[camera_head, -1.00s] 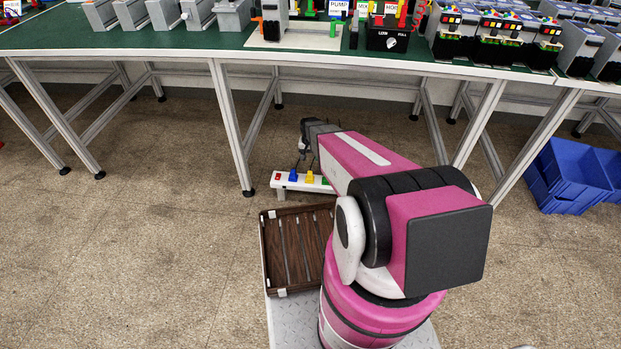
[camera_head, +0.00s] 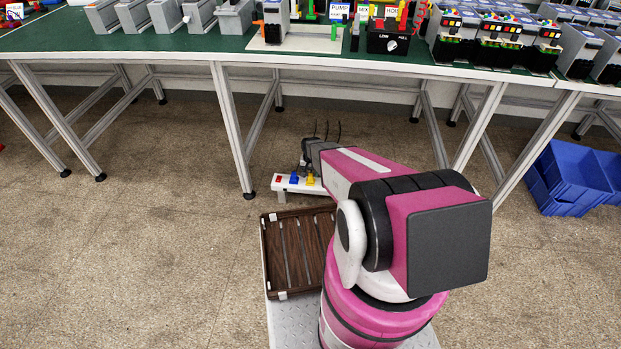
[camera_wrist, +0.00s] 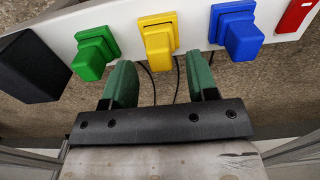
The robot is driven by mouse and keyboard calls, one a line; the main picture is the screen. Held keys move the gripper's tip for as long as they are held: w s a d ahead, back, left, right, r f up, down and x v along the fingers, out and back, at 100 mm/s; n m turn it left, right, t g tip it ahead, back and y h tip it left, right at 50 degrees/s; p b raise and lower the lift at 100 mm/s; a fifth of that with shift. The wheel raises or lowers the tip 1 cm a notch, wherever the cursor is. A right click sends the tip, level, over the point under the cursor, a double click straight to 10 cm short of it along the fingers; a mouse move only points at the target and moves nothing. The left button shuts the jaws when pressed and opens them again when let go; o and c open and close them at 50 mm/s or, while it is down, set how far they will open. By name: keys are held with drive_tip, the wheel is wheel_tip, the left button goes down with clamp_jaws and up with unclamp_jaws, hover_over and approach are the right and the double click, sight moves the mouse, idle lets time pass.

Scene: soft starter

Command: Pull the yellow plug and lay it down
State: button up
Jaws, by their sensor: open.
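The yellow plug (camera_wrist: 158,40) sits in the white power strip (camera_wrist: 187,21) in the wrist view, between a green plug (camera_wrist: 92,52) and a blue plug (camera_wrist: 237,31). In the head view the yellow plug (camera_head: 310,180) shows on the strip (camera_head: 288,189), which is on a low stand near the floor. My gripper (camera_wrist: 158,80) is open and empty. Its two green fingers are apart, one to each side of the yellow plug's line, and the plug lies just beyond their tips. In the head view my arm hides the right part of the strip.
A black plug (camera_wrist: 32,66) and a red switch (camera_wrist: 296,14) flank the row. Dark cables hang behind the strip. A slatted brown tray (camera_head: 270,262) lies close in front of it. A green-topped table (camera_head: 190,43) stands above and behind. Blue crates (camera_head: 572,178) are at right.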

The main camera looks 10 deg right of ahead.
sight(310, 175)
drive_tip(key=shift+f, duration=1.05)
clamp_jaws()
drive_tip(key=shift+r, duration=0.25)
drive_tip(key=shift+r, duration=2.8)
